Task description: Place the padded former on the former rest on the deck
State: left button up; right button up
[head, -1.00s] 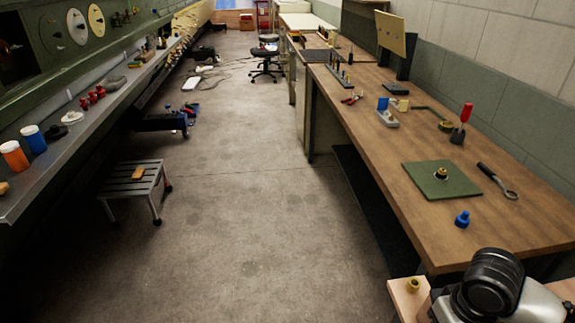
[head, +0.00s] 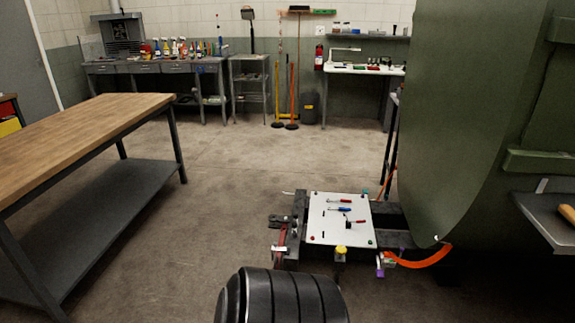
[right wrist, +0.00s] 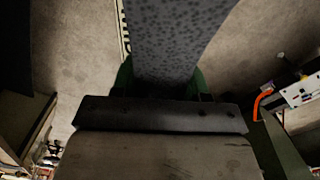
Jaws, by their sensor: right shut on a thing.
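In the right wrist view my right gripper (right wrist: 162,84) is shut on a dark grey speckled piece, which I take to be the padded former (right wrist: 168,40). The piece runs from the jaws up past the top of the picture, so its far end is hidden. Green parts show on both sides of it at the jaws. No former shows in the head view, and I cannot make out the former rest in either view. My left gripper is not in view.
A white board with small tools (head: 325,228) lies on a low dark frame, beside an orange hose (head: 425,260). The large green fuselage skin (head: 460,110) stands at right. A wooden bench (head: 80,135) is at left. The floor (head: 225,170) between is clear.

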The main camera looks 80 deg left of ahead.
aim_at(333, 225)
jog(key=j+u, duration=0.15)
jog(key=u, duration=0.3)
jog(key=i+j+u, duration=0.15)
jog(key=u, duration=0.3)
jog(key=i+j+u, duration=0.1)
jog(key=u, duration=0.35)
jog(key=i+j+u, duration=0.1)
jog(key=u, duration=0.4)
jog(key=i+u, duration=0.4)
jog(key=i+l+u, duration=0.1)
jog(key=i+u, duration=0.3)
jog(key=i, duration=0.2)
jog(key=i+l+u, duration=0.4)
jog(key=i+l, duration=0.2)
jog(key=i, duration=0.2)
jog(key=i+l, duration=0.2)
jog(key=i, duration=0.2)
